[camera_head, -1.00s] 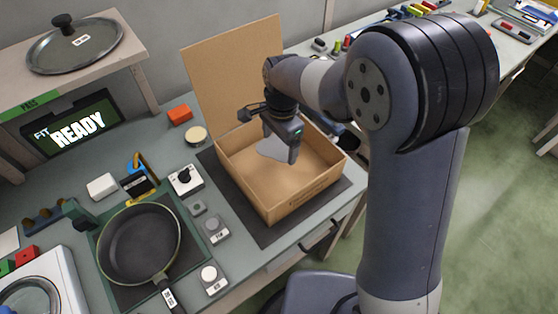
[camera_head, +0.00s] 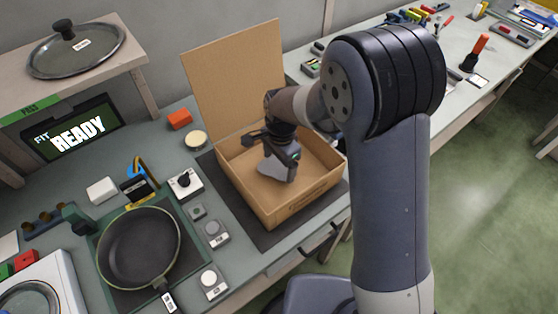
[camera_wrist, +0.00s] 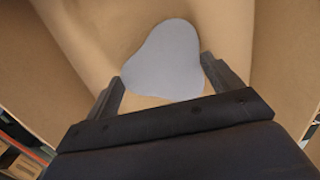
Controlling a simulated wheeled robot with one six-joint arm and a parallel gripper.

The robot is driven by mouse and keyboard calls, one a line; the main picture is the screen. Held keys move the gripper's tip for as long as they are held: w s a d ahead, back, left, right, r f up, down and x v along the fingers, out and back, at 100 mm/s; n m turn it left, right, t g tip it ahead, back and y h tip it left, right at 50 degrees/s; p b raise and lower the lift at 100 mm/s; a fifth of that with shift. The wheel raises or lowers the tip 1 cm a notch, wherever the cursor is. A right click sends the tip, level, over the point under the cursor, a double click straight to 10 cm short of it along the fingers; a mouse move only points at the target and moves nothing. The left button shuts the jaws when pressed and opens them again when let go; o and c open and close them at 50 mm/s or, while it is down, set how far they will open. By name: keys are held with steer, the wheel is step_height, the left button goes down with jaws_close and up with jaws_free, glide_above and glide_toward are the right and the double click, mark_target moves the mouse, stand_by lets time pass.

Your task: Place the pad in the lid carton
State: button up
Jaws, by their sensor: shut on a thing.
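The pad is a flat grey rounded piece (camera_head: 275,170), held inside the open cardboard lid carton (camera_head: 281,207). My gripper (camera_head: 272,160) has come down into the carton and is shut on the pad. In the wrist view the pad (camera_wrist: 166,62) shows between the two fingers of my gripper (camera_wrist: 163,82), with brown cardboard behind it. I cannot tell whether the pad touches the carton floor. The carton's tall flap (camera_head: 235,80) stands up at the back.
A frying pan (camera_head: 139,247) lies on the green mat left of the carton. Knob and button boxes (camera_head: 185,183) stand between them. An orange block (camera_head: 179,119) and a round tin (camera_head: 196,138) sit behind. A lid (camera_head: 77,50) rests on the upper shelf.

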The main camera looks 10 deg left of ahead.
mark_target(281, 166)
steer(key=shift+f, duration=0.35)
steer(key=o, duration=0.8)
steer(key=shift+c, duration=0.2)
steer(key=shift+r+p, duration=0.35)
steer(key=shift+r, duration=0.3)
step_height(281, 166, up, 12)
steer(key=b, duration=0.1)
steer(key=shift+w+d, duration=0.25)
